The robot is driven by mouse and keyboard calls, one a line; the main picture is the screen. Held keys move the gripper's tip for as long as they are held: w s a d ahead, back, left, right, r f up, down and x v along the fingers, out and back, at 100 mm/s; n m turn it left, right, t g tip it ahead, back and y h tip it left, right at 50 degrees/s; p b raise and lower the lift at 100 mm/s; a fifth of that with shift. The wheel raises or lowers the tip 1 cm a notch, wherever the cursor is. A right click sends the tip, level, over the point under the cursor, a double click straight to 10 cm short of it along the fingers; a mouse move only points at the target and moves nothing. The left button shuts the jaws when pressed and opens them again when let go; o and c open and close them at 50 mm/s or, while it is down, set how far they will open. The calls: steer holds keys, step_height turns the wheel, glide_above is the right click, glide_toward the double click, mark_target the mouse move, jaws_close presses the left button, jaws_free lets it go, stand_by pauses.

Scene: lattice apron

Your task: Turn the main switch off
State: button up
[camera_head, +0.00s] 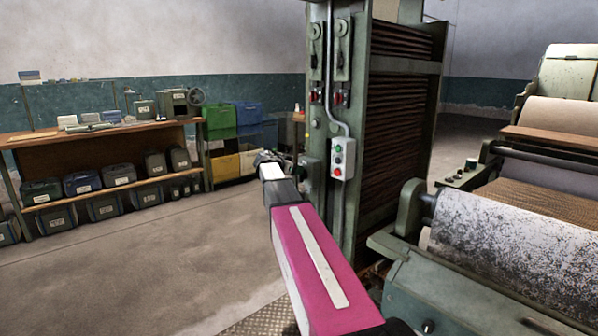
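My pink and white arm reaches forward from the bottom middle. My gripper (266,155) is small and dark at its far end, just left of the green machine column (325,100). Its fingers are too small and partly hidden to tell whether they are open. A dark grey-green box-like part (311,167) sticks out low on the column, right of my gripper; it may be the main switch, but I cannot be sure. I cannot tell whether the gripper touches it. A pale control box (343,156) with red and green buttons hangs on the column's right side.
Red-handled parts (316,97) sit higher on the column. A roller machine (520,240) fills the right side. A wooden shelf bench (100,135) with several bins stands at the left, beside green, blue and yellow crates (222,122). The floor at left is clear.

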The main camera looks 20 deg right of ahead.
steer(key=shift+x, duration=1.05)
jaws_close()
steer(key=shift+w+a+f+n+g+h, duration=0.15)
steer(key=shift+w+f+n+g+h, duration=0.55)
steer(key=shift+n, duration=1.55)
steer(key=shift+w+a+f+n+g+h, duration=0.25)
steer(key=shift+n+g+h, duration=0.85)
steer(key=shift+n, duration=1.1)
steer(key=shift+w+a+f+n+g+h, duration=0.1)
steer(key=shift+w+f+n+g+h, duration=0.6)
steer(key=shift+n, duration=1.55)
steer(key=shift+s+r, duration=0.1)
steer(key=shift+s, duration=0.15)
